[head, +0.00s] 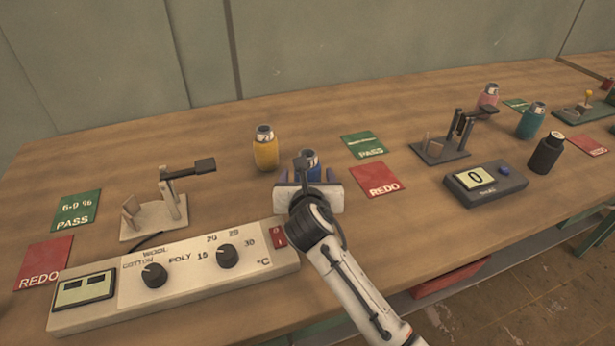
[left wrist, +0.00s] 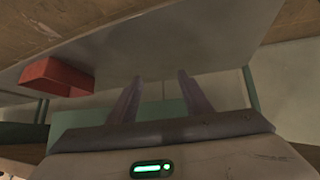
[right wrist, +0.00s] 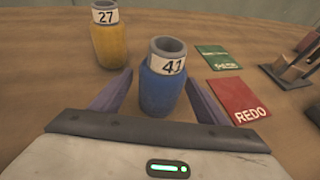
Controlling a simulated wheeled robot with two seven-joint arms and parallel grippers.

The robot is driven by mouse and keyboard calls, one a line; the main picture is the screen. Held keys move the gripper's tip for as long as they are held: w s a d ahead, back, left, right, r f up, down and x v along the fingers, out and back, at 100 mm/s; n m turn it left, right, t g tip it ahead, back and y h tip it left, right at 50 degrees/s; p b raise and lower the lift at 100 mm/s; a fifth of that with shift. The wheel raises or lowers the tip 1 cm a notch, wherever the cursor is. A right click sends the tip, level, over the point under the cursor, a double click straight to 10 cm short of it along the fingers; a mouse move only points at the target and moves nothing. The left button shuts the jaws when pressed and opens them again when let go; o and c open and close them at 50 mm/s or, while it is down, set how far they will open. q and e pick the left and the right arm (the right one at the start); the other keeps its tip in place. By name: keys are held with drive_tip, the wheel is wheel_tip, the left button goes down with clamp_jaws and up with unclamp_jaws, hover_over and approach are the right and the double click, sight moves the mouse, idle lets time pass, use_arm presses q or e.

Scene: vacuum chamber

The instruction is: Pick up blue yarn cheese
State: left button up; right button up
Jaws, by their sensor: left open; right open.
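The blue yarn cheese (right wrist: 160,95) is a blue wound cylinder with a grey hollow core and a white label reading 41. It stands upright on the wooden table. In the head view its top (head: 313,158) shows just beyond my right gripper, which hides its lower part. My right gripper (head: 308,180) is open, with one finger on each side of the blue cheese in the right wrist view; I cannot tell whether they touch it. My left gripper (left wrist: 160,75) is open and empty, with a grey surface and a red box in its view.
A yellow yarn cheese (head: 265,150) labelled 27 stands left of the blue one. A red REDO card (head: 377,179) and green PASS card (head: 363,145) lie to the right. A white control box (head: 190,270) lies at front left. A scale (head: 484,183) stands further right.

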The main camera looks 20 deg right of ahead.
drive_tip(key=c, duration=1.2)
drive_tip(key=shift+r, duration=0.15)
